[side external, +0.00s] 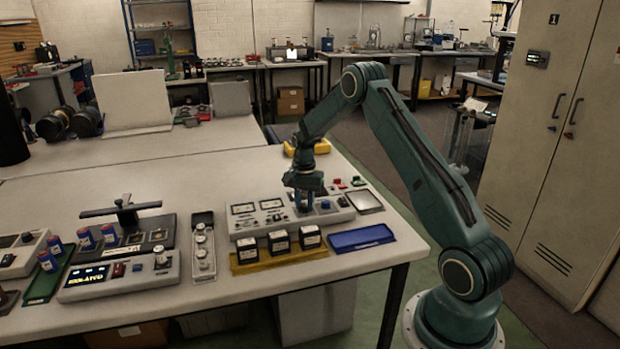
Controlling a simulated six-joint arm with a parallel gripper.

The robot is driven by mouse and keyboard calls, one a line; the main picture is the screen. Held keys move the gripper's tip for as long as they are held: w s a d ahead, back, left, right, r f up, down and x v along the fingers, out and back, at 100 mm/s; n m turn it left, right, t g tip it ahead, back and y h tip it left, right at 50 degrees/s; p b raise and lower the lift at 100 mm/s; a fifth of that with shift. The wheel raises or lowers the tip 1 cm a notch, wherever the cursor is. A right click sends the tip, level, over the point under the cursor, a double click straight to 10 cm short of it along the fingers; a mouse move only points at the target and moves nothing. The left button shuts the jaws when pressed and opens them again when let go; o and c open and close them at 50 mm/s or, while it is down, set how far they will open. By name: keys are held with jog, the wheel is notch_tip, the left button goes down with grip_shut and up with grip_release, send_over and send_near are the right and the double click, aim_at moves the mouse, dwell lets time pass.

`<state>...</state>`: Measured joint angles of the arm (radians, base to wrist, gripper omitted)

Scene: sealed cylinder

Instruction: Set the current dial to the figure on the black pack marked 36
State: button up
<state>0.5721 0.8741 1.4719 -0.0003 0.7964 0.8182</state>
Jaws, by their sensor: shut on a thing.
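My gripper (304,204) points straight down at the top of the grey console (262,222), right of its two meters. It is shut on a dial there, which its fingers mostly hide; the dial's setting cannot be read. Other knobs (325,205) show on the console just right of my gripper. Three black packs with pale tops, a left one (248,250), a middle one (279,242) and a right one (311,237), stand in a row on the yellow tray (262,265) in front of the console. Their figures are too small to read.
An empty-looking blue tray (361,238) lies right of the packs, near the table's front edge. A narrow grey knob unit (203,246) and a lit display box (118,277) stand left.

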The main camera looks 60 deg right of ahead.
aim_at(304, 205)
jog(key=shift+r, duration=0.1)
jog(key=o, duration=1)
notch_tip(304, 205, up, 14)
dwell(0.5)
